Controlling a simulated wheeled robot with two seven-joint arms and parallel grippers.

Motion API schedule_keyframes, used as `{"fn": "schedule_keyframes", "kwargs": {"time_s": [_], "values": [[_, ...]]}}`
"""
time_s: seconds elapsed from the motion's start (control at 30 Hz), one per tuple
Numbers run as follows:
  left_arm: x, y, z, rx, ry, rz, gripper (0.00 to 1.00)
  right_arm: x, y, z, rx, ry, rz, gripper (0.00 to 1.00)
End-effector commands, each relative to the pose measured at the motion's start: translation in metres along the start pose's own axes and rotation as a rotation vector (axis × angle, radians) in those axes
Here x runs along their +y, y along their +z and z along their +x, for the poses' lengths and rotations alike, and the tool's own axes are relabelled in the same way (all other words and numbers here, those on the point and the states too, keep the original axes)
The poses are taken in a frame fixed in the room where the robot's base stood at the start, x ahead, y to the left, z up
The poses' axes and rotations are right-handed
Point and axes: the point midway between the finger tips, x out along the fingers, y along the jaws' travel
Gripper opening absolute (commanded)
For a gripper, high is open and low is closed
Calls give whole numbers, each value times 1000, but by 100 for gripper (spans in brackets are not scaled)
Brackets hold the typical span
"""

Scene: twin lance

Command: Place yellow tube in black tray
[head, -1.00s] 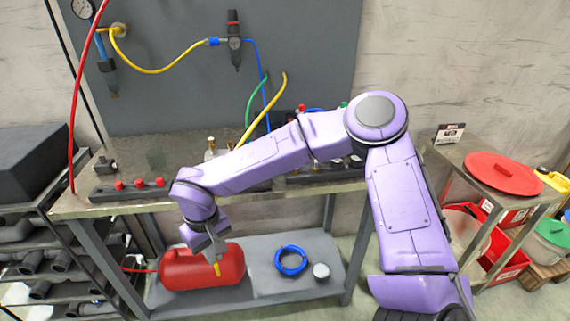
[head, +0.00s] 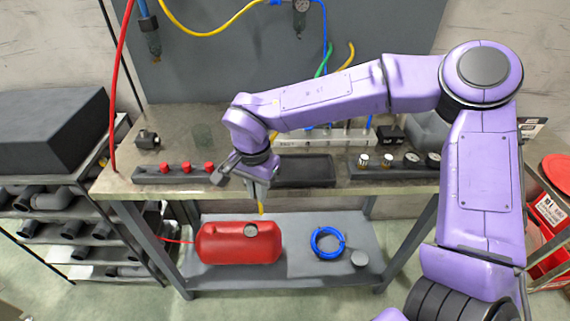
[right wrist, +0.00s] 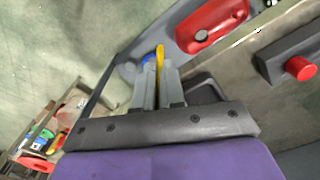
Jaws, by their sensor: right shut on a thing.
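My right gripper (head: 260,198) is shut on a yellow tube (head: 262,208), whose end sticks out below the fingertips. The gripper hangs at the table's front edge, left of the black tray. In the right wrist view the yellow tube (right wrist: 160,57) shows between the fingertips. The black tray (head: 305,172) lies flat on the bench top, partly hidden behind my right arm and gripper, and looks empty where it shows. My left gripper is not in view.
A black bar with red knobs (head: 182,168) lies left of the gripper, and a block with gauges (head: 395,162) lies right of the tray. A white labelled rack (head: 325,138) stands behind the tray. The lower shelf holds a red tank (head: 238,245) and a blue coil (head: 327,243).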

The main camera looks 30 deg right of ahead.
Motion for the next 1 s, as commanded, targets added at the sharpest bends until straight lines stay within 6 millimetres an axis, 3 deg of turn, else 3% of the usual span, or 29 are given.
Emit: {"fn": "schedule_keyframes", "kwargs": {"time_s": [0.03, 0.6, 0.83, 0.87, 1.0], "values": [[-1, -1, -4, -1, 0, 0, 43, 0, -1, -14, 3, -3, 165, 0], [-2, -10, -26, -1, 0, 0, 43, 22, 1, -129, 5, 10, 2355, 0], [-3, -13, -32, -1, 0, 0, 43, 35, 8, -166, 5, 26, 3088, 0], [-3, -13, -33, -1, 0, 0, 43, 36, 8, -168, -5, -27, -3132, 0], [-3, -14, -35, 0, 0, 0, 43, 39, 8, -175, -9, -32, -2958, 0]]}}
